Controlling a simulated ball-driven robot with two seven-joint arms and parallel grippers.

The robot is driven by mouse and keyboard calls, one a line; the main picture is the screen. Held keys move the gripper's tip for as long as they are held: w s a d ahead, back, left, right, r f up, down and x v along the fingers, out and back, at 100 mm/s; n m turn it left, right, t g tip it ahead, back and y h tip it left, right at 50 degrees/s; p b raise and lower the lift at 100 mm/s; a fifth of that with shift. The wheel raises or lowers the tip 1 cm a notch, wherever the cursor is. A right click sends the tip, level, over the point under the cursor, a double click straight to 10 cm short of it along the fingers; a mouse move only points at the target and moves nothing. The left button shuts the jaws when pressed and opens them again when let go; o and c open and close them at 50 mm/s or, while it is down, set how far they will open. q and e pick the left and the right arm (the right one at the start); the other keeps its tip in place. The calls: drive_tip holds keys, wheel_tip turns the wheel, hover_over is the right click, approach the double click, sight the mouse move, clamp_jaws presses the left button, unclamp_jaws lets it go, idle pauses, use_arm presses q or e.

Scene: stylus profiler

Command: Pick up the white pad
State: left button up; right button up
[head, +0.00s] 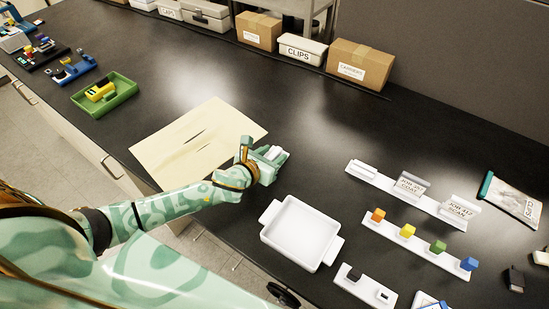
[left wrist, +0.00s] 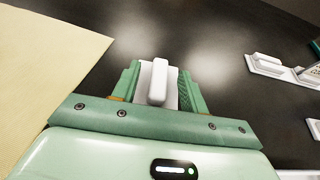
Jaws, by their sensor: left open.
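The white pad (head: 273,153) is on the black table, just right of the cream sheet. In the left wrist view, the white pad (left wrist: 158,84) shows as a narrow upright bar over a paler, wider base. My left gripper (head: 268,155) is open at the pad, its green fingers partly hiding it. In the left wrist view, the fingers of my left gripper (left wrist: 160,90) stand on either side of the bar, with a gap on each side. I cannot tell whether either finger touches the base. My right gripper is not in view.
A white tray (head: 325,251) with side handles is right of my left gripper. White racks hold coloured blocks (head: 407,231) and labelled pieces (head: 411,185) farther right. A cream sheet (head: 165,155) lies to the left. Boxes (head: 360,65) line the back; the table between is clear.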

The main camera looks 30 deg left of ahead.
use_arm(q)
clamp_jaws()
drive_tip(key=shift+r, duration=0.1)
